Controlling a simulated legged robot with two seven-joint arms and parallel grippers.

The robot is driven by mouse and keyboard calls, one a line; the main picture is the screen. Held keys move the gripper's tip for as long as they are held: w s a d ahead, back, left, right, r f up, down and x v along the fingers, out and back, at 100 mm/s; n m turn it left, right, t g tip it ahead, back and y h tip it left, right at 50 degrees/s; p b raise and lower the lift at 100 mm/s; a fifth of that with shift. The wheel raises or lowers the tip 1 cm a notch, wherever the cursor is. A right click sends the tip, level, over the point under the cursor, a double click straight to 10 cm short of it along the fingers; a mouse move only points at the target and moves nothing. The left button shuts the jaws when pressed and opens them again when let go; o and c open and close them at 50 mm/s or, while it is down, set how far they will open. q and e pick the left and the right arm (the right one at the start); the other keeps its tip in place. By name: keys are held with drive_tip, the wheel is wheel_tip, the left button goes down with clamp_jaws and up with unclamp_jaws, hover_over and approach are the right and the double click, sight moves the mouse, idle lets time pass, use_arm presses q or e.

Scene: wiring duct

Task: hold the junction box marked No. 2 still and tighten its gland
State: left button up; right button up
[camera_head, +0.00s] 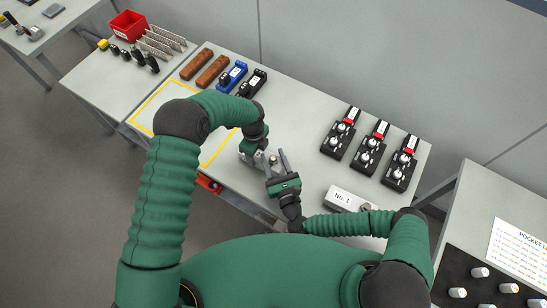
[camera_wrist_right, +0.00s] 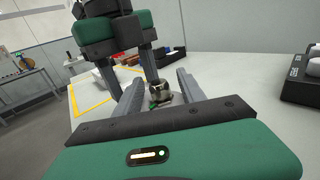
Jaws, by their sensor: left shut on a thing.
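A small light grey box (camera_head: 262,157) lies by the front edge of the table between my grippers; its label is hidden, so I cannot read its number. My left gripper (camera_head: 254,153) reaches over it from the left and is shut on it. My right gripper (camera_head: 277,160) points at the box from the front right. Its two fingers (camera_wrist_right: 160,88) are apart, with the gland seen in the gap; I cannot tell whether they touch it.
A grey box marked No. 1 (camera_head: 347,198) lies at the front right. Several black units with red parts (camera_head: 371,146) stand behind it. Brown blocks (camera_head: 211,70), a blue unit (camera_head: 232,76) and a black one (camera_head: 252,83) stand at the back. Yellow tape (camera_head: 219,147) marks the table's left.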

drive_tip(key=v, duration=0.7)
drive_tip(key=shift+s+d+f, duration=0.1)
drive_tip(key=shift+s, duration=0.15)
